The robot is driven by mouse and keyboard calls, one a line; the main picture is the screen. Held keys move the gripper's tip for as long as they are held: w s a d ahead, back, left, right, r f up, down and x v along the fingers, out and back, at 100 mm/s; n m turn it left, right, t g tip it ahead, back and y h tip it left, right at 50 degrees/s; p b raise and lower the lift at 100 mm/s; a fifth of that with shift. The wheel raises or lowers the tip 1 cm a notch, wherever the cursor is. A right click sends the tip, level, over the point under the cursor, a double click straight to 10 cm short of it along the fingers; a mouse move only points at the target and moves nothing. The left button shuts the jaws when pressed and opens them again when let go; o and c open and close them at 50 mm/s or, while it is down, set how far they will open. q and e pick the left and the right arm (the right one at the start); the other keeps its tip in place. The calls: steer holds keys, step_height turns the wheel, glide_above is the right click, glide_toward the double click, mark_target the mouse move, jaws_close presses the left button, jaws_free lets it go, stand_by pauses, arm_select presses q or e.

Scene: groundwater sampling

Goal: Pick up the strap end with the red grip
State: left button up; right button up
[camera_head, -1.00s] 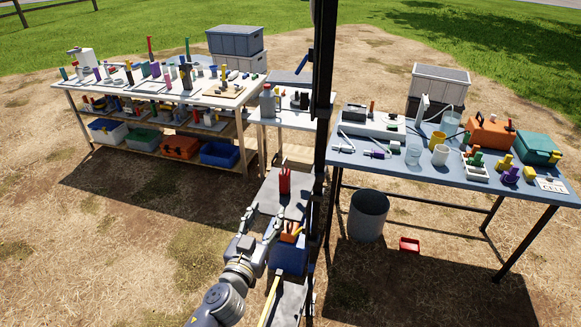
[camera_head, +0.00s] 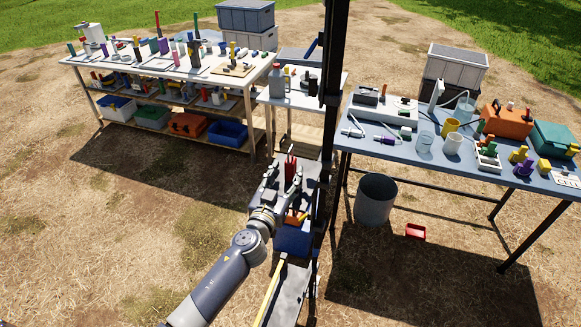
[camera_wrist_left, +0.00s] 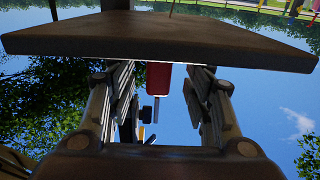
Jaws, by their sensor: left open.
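The red grip (camera_head: 291,170) stands upright on the narrow grey stand near the black post, partly hidden by my left gripper. My left gripper (camera_head: 281,170) is open, with its fingers reaching toward the red grip from the near side. In the left wrist view, which looks upside down, the red grip (camera_wrist_left: 158,78) shows between the two fingers against a dark flat plate (camera_wrist_left: 160,38). The fingers are apart, and I cannot tell whether either touches it. The strap itself is not clear. My right gripper is not in view.
A blue box (camera_head: 293,240) with orange and yellow items sits just below the gripper. The tall black post (camera_head: 328,130) stands close on its right. Loaded tables stand left and right.

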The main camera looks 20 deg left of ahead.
mark_target(289, 171)
arm_select(q)
steer(key=shift+w+d, duration=0.15)
steer(key=shift+w, duration=1.8)
steer(key=shift+s, duration=0.1)
steer(key=shift+c, duration=1.4)
jaws_close()
